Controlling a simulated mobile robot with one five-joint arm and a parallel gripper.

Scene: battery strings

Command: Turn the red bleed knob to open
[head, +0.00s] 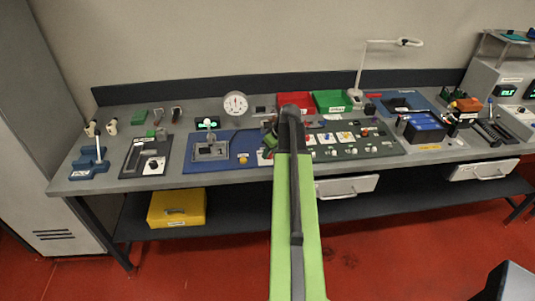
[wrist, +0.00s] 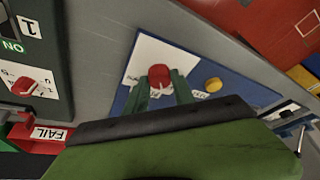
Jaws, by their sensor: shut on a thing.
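The red bleed knob (wrist: 159,72) stands on a white label plate (wrist: 150,53) on a blue board in the wrist view. A pale pointer mark shows on its lower side, toward my gripper. My gripper (wrist: 161,88) has its two green fingers on either side of the knob and is shut on it. The label lettering is partly covered and too small to read. In the head view my green arm covers the knob, and the gripper end (head: 271,139) is only partly visible over the bench.
A yellow button (wrist: 213,85) sits right of the knob. A second red knob (wrist: 22,86) is on a dark panel at left. A red FAIL bin (wrist: 35,139) is at lower left. The blue board (head: 230,149) lies left of a dark switch panel (head: 373,150) on the bench.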

